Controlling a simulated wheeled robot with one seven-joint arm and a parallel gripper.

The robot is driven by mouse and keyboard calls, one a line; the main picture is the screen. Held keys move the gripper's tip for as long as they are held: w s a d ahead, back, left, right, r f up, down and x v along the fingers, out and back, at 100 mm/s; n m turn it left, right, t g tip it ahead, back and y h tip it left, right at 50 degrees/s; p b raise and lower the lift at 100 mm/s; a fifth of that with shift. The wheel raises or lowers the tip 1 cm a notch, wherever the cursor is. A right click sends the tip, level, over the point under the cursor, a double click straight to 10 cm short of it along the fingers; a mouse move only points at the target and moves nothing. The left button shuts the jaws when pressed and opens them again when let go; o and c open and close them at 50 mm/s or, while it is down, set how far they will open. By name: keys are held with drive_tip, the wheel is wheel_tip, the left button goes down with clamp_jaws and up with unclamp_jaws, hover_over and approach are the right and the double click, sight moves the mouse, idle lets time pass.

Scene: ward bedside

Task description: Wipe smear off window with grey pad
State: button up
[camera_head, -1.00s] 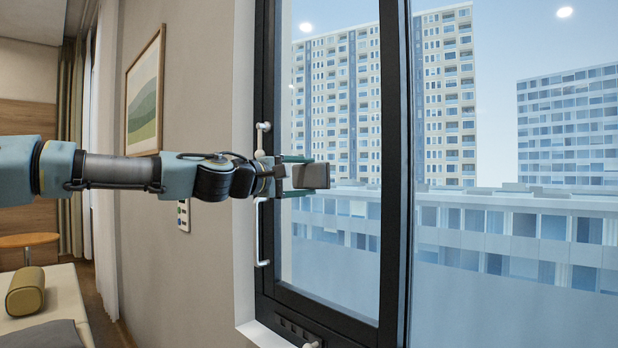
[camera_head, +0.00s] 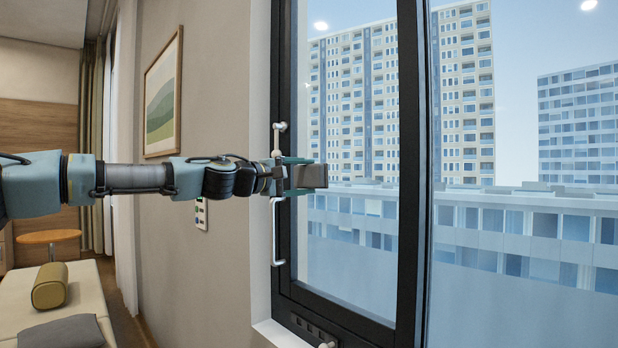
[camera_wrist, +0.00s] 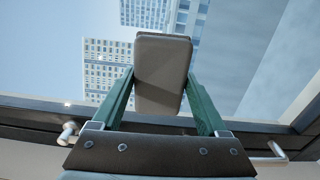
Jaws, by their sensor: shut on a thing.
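The grey pad (camera_head: 311,176) is held between the green fingers of my gripper (camera_head: 298,177), which is shut on it. In the wrist view the pad (camera_wrist: 162,72) sits between both fingers of my gripper (camera_wrist: 160,95). In the head view the pad overlaps the left part of the window pane (camera_head: 350,250), close to the black frame. I cannot tell whether it touches the glass. No smear can be made out on the glass in either view.
A white handle (camera_head: 277,232) stands on the black window frame (camera_head: 410,200), just beside my gripper. A framed picture (camera_head: 163,97) hangs on the wall at left. A bed (camera_head: 20,300) with a yellow bolster (camera_head: 50,286) and a grey cushion (camera_head: 70,332) is at lower left.

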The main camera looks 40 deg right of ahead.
drive_tip(key=shift+w+a+f+b, duration=0.1)
drive_tip(key=shift+a+b, duration=0.65)
drive_tip(key=shift+a, duration=0.7)
drive_tip(key=shift+a+b, duration=0.5)
drive_tip(key=shift+a, duration=1.05)
drive_tip(key=shift+w+a+b, duration=0.1)
drive_tip(key=shift+a+b, duration=0.35)
drive_tip(key=shift+a, duration=1.05)
